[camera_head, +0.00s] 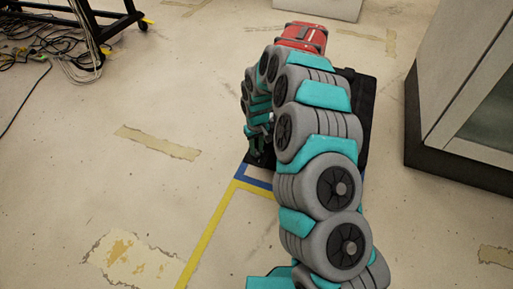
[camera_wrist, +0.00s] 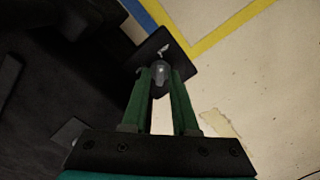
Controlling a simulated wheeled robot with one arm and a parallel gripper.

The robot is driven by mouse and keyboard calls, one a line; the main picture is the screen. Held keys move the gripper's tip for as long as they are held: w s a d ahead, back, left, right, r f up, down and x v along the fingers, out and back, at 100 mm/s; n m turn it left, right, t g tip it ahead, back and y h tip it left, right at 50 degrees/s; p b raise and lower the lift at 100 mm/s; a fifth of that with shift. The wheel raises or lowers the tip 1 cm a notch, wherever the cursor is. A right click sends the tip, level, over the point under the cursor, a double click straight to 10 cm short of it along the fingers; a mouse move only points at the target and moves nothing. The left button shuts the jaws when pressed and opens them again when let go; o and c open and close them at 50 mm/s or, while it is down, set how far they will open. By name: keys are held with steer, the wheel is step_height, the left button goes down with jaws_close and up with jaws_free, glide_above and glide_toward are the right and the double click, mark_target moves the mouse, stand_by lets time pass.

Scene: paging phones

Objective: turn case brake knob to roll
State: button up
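A black case (camera_head: 364,112) stands on the floor behind my arm, which hides much of it. In the wrist view its dark side (camera_wrist: 62,75) fills the left. A small black plate (camera_wrist: 184,52) juts from it and carries a grey rounded knob (camera_wrist: 160,77). A small pale mark shows on the plate just beyond the knob; I cannot read it. My gripper (camera_wrist: 160,74) has its two green fingers on either side of the knob, which fills the gap between the tips. In the head view my gripper (camera_head: 262,142) is low at the case's left side, partly hidden.
A red box-like object (camera_head: 303,37) shows beyond my arm. A grey cabinet with a dark base (camera_head: 455,165) stands close on the right. Cables (camera_head: 60,50) and a black wheeled stand (camera_head: 125,22) are at upper left.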

jaws_close()
steer(key=shift+n, duration=0.3)
steer(key=n, duration=0.3)
steer(key=shift+n, duration=0.3)
steer(key=n, duration=0.3)
steer(key=shift+n+b, duration=0.3)
steer(key=shift+b, duration=0.05)
steer(key=n, duration=1)
stand_by(0.5)
